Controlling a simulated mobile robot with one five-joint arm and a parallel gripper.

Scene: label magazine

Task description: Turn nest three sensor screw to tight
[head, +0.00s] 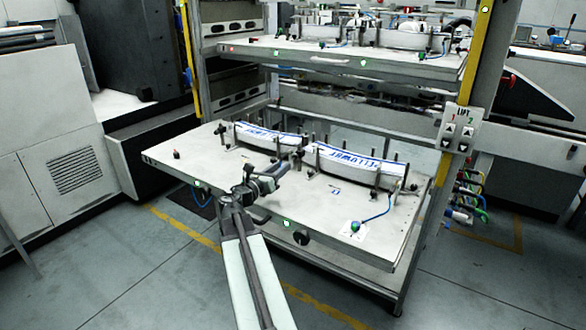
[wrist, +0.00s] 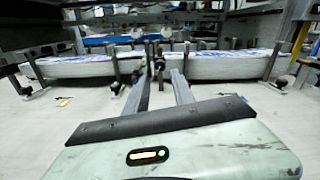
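Two nests on the lower tray (head: 215,160) hold curved stacks of white labels with blue print, a left stack (head: 258,139) and a right stack (head: 340,166). Dark posts and clamps stand around them. My gripper (head: 277,172) is over the tray, in front of the gap between the stacks. In the wrist view its two fingers (wrist: 160,80) are apart, with nothing seen held. A dark post with a knob (wrist: 159,66) shows beyond and between the fingertips. I cannot tell which nest is number three, which part is its sensor screw, or how tight it is.
An upper shelf (head: 330,62) with more stacks hangs above the tray. A green-topped piece (head: 355,227) with a blue cable sits at the tray's right front. A yellow post and a lift button panel (head: 459,129) stand at the right. The tray's left front is mostly bare.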

